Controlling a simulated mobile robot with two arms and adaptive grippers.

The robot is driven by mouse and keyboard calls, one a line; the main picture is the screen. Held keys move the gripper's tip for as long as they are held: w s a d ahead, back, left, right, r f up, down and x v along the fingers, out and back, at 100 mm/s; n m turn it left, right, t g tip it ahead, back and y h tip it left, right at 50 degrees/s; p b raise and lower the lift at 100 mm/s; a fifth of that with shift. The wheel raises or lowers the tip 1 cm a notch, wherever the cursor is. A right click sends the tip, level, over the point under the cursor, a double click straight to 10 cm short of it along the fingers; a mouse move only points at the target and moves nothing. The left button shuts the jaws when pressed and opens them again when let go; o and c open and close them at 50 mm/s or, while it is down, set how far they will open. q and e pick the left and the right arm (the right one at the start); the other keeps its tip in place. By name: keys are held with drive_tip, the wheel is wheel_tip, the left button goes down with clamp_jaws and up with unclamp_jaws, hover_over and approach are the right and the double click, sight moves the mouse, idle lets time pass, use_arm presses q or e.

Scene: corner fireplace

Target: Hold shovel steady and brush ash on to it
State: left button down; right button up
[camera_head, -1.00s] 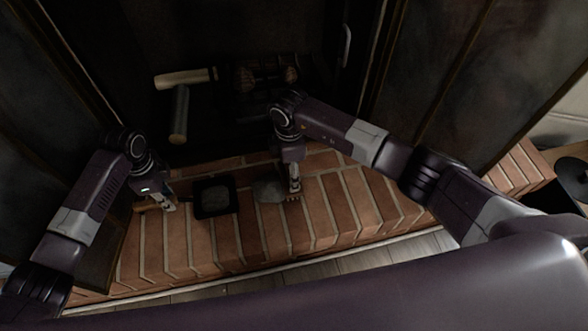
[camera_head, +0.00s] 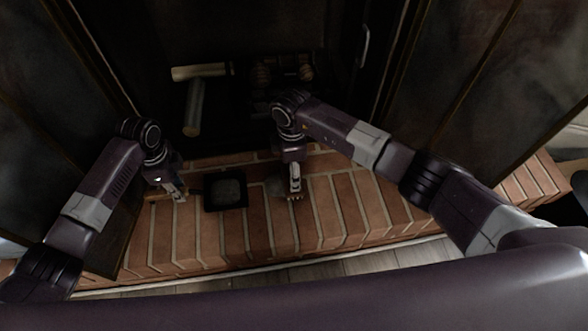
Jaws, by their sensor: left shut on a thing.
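The black shovel (camera_head: 211,203) lies flat on the brick hearth, with a grey patch that looks like ash on its pan. My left gripper (camera_head: 179,197) is shut on the shovel's handle, just left of the pan. A small grey ash pile (camera_head: 275,188) lies on the bricks right of the pan, partly hidden by my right gripper. My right gripper (camera_head: 295,185) points down at the right side of the ash and appears shut on a small brush (camera_head: 295,197). Its pale bristles show at the bricks; the rest of the brush is hidden.
Cut logs (camera_head: 194,108) lie in the dark fireplace behind the hearth. Dark door panels stand open at the left and right (camera_head: 480,80). The brick hearth (camera_head: 345,205) is clear to the right of the brush. A wooden floor lies in front.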

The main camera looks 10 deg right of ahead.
drive_tip(key=shift+s+a, duration=0.15)
drive_tip(key=shift+a, duration=1.25)
drive_tip(key=shift+a+f, duration=0.1)
drive_tip(key=shift+a, duration=1.2)
drive_tip(key=shift+s+a, duration=0.1)
drive_tip(key=shift+a, duration=0.05)
drive_tip(key=shift+a, duration=1.2)
drive_tip(key=shift+a, duration=0.1)
drive_tip(key=shift+s+a, duration=0.1)
drive_tip(key=shift+a, duration=1.2)
